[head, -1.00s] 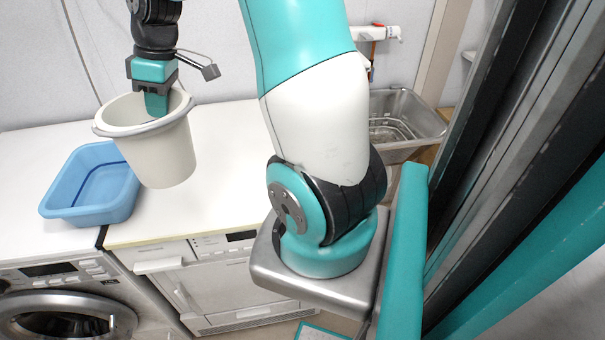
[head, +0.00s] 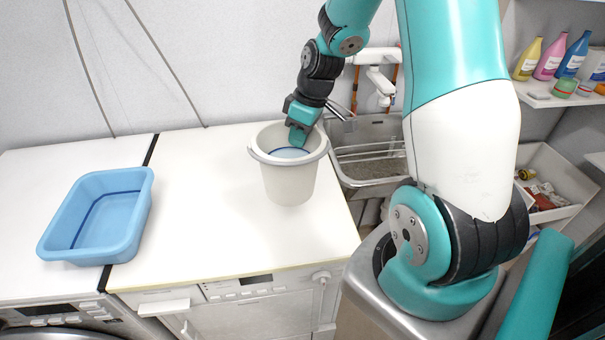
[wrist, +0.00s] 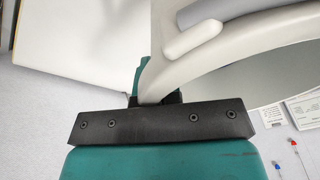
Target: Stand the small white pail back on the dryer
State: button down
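The small white pail (head: 288,184) is upright over the right part of the white dryer top (head: 200,205), close to the edge by the sink. A blue line and pale surface show inside it. My gripper (head: 299,135) is shut on the pail's rim at the back right, one finger inside the pail. In the wrist view the pail's pale rim (wrist: 205,55) runs into the jaws of my gripper (wrist: 150,92). I cannot tell whether the pail's base touches the dryer top or hangs just above it.
A blue basin (head: 100,218) sits at the left, across the gap between washer and dryer. A metal sink (head: 365,165) with a white tap (head: 378,75) lies behind and right of the pail. Bottles (head: 550,58) stand on a right shelf. The dryer's middle is clear.

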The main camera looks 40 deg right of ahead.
notch_tip(320, 180, down, 11)
jog(key=p, duration=0.1)
jog(key=shift+f+p, duration=0.15)
jog(key=shift+p, duration=0.25)
jog(key=shift+f, duration=0.15)
jog(key=c, duration=1.3)
grip_release()
jog(key=b+v, duration=0.3)
jog(key=v, duration=0.9)
jog(key=s+a+r+n+y, duration=0.1)
jog(key=s+a+r, duration=0.3)
jog(key=a, duration=0.6)
jog(key=s+a+r, duration=0.1)
jog(key=a+r, duration=0.5)
jog(key=a, duration=0.4)
jog(key=s+a+r+g+y+b, duration=0.1)
jog(key=s+a+g+b, duration=0.1)
jog(key=s+a, duration=0.6)
jog(key=shift+s+r+n, duration=0.25)
jog(key=shift+s+n, duration=0.15)
jog(key=shift+s, duration=1.6)
